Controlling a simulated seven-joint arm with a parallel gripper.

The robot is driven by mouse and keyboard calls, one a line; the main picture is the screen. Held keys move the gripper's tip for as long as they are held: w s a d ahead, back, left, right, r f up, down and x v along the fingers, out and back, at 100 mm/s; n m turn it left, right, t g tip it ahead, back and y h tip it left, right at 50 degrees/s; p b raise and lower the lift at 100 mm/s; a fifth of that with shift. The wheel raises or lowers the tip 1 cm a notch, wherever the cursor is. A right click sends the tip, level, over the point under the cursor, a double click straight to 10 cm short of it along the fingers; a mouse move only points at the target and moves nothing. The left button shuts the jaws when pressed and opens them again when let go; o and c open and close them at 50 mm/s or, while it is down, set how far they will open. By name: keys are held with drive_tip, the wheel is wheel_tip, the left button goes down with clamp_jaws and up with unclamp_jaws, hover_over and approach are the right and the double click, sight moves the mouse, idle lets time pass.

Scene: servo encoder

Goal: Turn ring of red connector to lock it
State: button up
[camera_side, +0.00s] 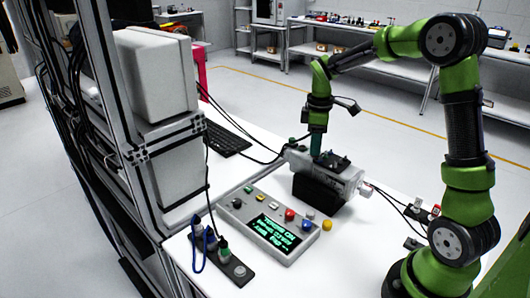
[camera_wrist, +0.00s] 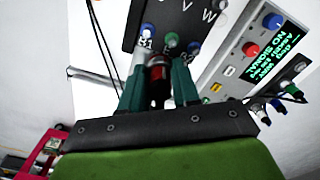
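The red connector (camera_wrist: 158,88) shows in the wrist view as a dark red cylinder with a black top, below the row of coloured connector ends. My gripper (camera_wrist: 159,72) has its two teal fingers on either side of it, with hardly any gap, and looks shut on it. Part of the connector is hidden behind the fingers. In the side view my gripper (camera_side: 316,148) points down at the left end of the grey servo motor (camera_side: 342,176), which sits on a black block (camera_side: 316,193). The red connector cannot be made out there.
A control box (camera_side: 268,224) with a green-text display and coloured buttons stands in front of the motor; its display reads NO SIGNAL in the wrist view. A dark connector strip (camera_side: 228,262) with cables lies near the front edge. A keyboard (camera_side: 227,138) and rack stand at left.

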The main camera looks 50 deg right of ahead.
idle(0.3)
drive_tip(key=m, duration=1.2)
drive_tip(key=o, duration=0.6)
drive_tip(key=shift+r, duration=4.55)
